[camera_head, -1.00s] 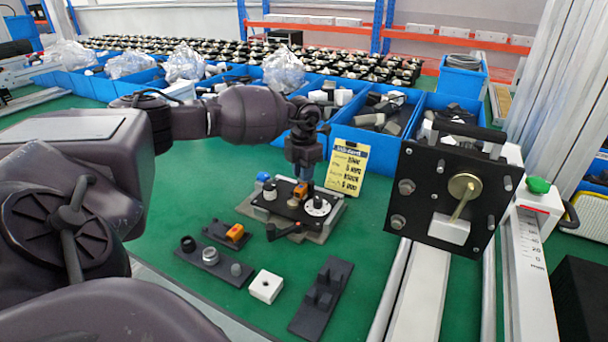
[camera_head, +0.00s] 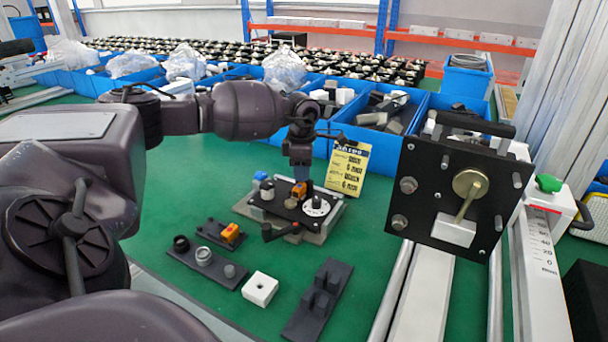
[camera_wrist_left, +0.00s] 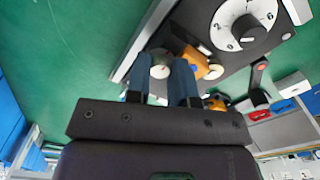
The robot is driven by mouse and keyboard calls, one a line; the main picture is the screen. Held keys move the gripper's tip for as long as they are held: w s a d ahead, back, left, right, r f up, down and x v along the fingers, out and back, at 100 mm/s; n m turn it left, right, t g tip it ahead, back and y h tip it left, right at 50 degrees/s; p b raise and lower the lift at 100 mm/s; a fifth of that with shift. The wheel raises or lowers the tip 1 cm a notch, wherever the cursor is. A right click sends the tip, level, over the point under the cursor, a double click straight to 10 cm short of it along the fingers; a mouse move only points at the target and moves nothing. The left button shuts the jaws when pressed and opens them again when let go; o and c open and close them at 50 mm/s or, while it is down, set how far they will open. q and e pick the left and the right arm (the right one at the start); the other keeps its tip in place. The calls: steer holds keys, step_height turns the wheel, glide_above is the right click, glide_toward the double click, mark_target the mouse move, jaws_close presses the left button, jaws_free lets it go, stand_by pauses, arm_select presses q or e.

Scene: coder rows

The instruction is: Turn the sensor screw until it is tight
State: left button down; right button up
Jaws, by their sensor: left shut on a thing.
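The orange sensor (camera_head: 299,190) sits on a black plate of the fixture (camera_head: 322,233), left of a white dial (camera_head: 316,206). My left gripper (camera_head: 300,178) points down right above the sensor. It is shut on the small sensor screw, which the fingers hide. In the left wrist view the blue fingers (camera_wrist_left: 165,88) reach beside the orange sensor (camera_wrist_left: 198,62), and the dial (camera_wrist_left: 243,22) shows at the upper right. How far the screw is in cannot be seen. My right gripper is not in view.
A white-grey knob (camera_head: 267,190) and a black lever (camera_head: 278,232) are close to the fingers. A yellow card (camera_head: 348,172) stands behind. Small holders, a white block (camera_head: 260,289) and a dark rack (camera_head: 318,300) lie in front. A black panel (camera_head: 458,195) stands at the right.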

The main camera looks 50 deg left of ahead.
arm_select(q)
steer(key=c, duration=1.4)
jaws_free()
steer(key=shift+m, duration=0.3)
steer(key=shift+o, duration=1.4)
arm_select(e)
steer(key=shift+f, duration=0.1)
arm_select(q)
steer(key=shift+r, duration=0.1)
steer(key=shift+r+p, duration=0.75)
steer(key=shift+r, duration=1.7)
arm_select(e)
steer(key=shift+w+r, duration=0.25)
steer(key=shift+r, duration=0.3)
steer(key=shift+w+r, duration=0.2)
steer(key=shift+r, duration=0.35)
